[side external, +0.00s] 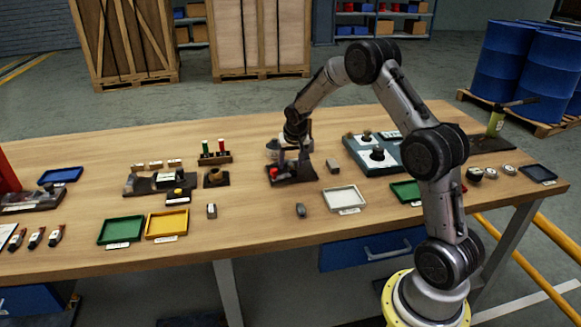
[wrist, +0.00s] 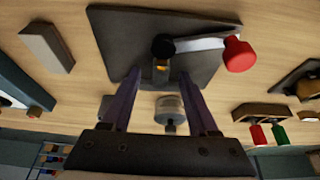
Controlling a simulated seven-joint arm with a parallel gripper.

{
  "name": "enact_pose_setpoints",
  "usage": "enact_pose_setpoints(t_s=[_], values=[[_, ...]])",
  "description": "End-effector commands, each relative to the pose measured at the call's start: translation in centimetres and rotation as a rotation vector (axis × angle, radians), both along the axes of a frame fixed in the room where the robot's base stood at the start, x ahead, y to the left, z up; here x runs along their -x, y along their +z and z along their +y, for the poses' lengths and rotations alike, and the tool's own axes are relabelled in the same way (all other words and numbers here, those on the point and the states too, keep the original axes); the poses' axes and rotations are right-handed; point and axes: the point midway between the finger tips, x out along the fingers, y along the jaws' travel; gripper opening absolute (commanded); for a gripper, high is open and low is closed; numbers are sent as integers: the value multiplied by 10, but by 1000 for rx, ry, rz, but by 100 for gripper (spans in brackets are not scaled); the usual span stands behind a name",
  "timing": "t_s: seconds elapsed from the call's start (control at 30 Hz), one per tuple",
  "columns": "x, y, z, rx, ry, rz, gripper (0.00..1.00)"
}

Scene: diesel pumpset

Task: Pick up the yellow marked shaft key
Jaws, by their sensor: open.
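My gripper (side external: 291,160) is open above a dark plate (side external: 304,175) near the middle of the bench. In the wrist view my two fingers (wrist: 159,80) point towards the same dark plate (wrist: 112,30), with a gap between them. A small yellow patch (wrist: 161,65) shows between the fingertips, just below a round black knob (wrist: 163,46). It may be the mark on the shaft key, but the key's outline is unclear. A pale bar (wrist: 202,44) runs from the knob to a red knob (wrist: 238,54). Whether the fingers touch anything cannot be told.
A grey cylinder (wrist: 170,108) stands beside the plate. A grey block (side external: 333,167) lies to the right, near a blue-grey fixture (side external: 362,158). A white tray (side external: 345,199) is in front; green (side external: 121,231) and yellow (side external: 167,224) trays stand left.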

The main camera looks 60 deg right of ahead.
Motion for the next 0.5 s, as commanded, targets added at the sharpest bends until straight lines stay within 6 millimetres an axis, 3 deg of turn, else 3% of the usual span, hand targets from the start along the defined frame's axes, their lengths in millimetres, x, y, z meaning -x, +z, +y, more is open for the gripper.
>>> enact_pose_setpoints(t_s=[0.13,0.4,0.47,0.5], values=[[0,0,0,1,0,-1,60],[0,1,0,1,0,-1,11],[0,1,0,1,0,-1,1],[0,1,0,1,0,-1,0]])
